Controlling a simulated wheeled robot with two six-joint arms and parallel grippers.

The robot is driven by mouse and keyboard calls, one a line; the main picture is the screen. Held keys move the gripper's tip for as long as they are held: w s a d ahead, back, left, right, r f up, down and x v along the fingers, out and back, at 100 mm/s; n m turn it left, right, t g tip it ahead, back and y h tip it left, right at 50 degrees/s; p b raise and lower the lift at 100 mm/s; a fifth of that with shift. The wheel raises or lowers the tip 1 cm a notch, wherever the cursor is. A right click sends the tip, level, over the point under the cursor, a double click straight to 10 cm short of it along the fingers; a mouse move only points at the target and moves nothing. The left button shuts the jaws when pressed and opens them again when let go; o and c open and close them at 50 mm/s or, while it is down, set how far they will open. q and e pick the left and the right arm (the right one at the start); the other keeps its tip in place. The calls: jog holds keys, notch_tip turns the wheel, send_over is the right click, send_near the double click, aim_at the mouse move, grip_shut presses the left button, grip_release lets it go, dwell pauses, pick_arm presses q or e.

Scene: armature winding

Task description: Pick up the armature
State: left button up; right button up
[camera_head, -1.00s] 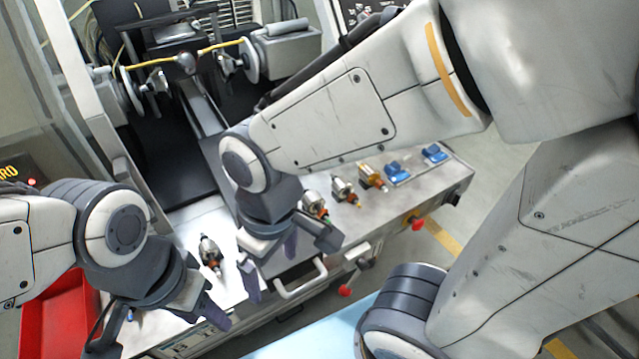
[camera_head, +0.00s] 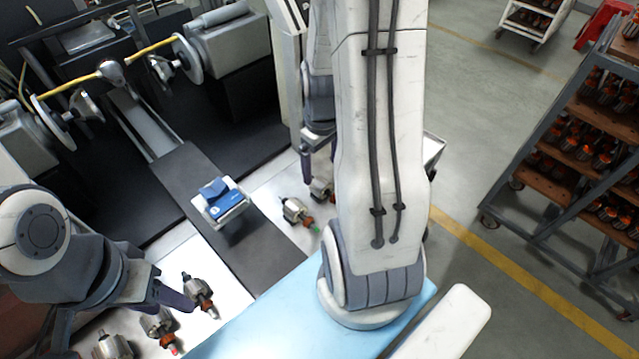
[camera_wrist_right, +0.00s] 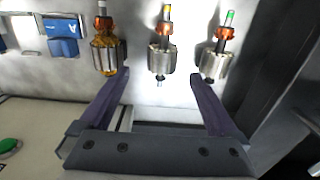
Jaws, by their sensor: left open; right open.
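Several armatures with metal cores and copper-orange ends lie on the light work surface. In the right wrist view, a yellow-tipped armature (camera_wrist_right: 161,60) lies between and just beyond the fingertips of my open right gripper (camera_wrist_right: 162,82). A white-tipped armature (camera_wrist_right: 105,52) is near the left finger and a green-tipped one (camera_wrist_right: 214,62) near the right finger. In the head view my right arm hides most of the right gripper; the green-tipped armature (camera_head: 298,212) shows beside it. My left gripper (camera_head: 130,322) is open, its finger close to another armature (camera_head: 200,294); contact is unclear.
A small tray with blue parts (camera_head: 225,203) sits on the dark strip at centre. The winding machine (camera_head: 112,75) stands behind. A rack of armatures (camera_head: 590,150) is at right across open floor. Blue parts (camera_wrist_right: 62,38) also show at left in the right wrist view.

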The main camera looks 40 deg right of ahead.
aim_at(320, 181)
jog(key=shift+f, duration=0.7)
jog(key=shift+s+a+f+p, duration=0.1)
jog(key=shift+f+p, duration=0.35)
jog(key=shift+f, duration=0.15)
notch_tip(320, 181, down, 3)
jog(key=shift+a+f+p, duration=0.1)
jog(key=shift+p, duration=0.4)
jog(key=shift+f, duration=0.45)
grip_shut()
